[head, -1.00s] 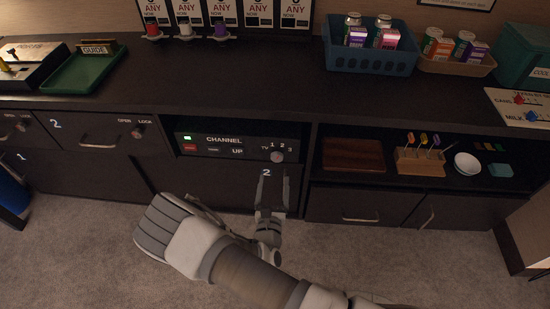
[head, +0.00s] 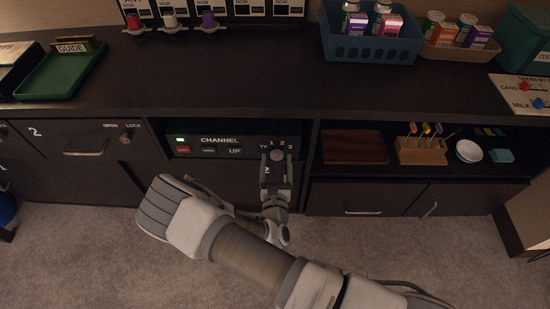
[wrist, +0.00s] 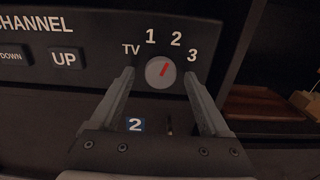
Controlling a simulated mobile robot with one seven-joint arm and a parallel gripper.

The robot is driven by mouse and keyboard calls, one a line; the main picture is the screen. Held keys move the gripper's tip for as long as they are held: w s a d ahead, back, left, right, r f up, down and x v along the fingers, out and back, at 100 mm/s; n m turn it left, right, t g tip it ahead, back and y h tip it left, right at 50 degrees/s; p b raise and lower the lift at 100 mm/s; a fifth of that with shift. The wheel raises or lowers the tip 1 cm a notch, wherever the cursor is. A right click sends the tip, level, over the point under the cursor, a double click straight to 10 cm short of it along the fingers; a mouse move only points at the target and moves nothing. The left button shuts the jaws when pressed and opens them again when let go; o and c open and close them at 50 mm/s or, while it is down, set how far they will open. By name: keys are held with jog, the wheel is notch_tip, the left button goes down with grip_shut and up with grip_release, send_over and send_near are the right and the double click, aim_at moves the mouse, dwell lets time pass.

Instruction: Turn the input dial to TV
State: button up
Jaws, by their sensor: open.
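The input dial (wrist: 160,72) is a round grey knob with a red pointer line, on the dark channel box (head: 196,141). Labels TV, 1, 2 and 3 run around it from left to right. In the wrist view the red line leans up and slightly right, between the 1 and 2 labels, seemingly nearer 2. In the head view the dial (head: 277,155) shows just beyond my fingertips. My gripper (wrist: 160,82) is open, with one finger on each side of the dial, below the labels. I cannot tell whether the fingers touch it.
The channel box has DOWN and UP (wrist: 64,58) buttons left of the dial. It sits in a recess under the dark counter (head: 250,80). To the right, an open shelf holds a brown board (head: 353,147) and a wooden rack (head: 422,151).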

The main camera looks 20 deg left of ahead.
jog(key=shift+w, duration=0.1)
grip_shut()
dwell(0.5)
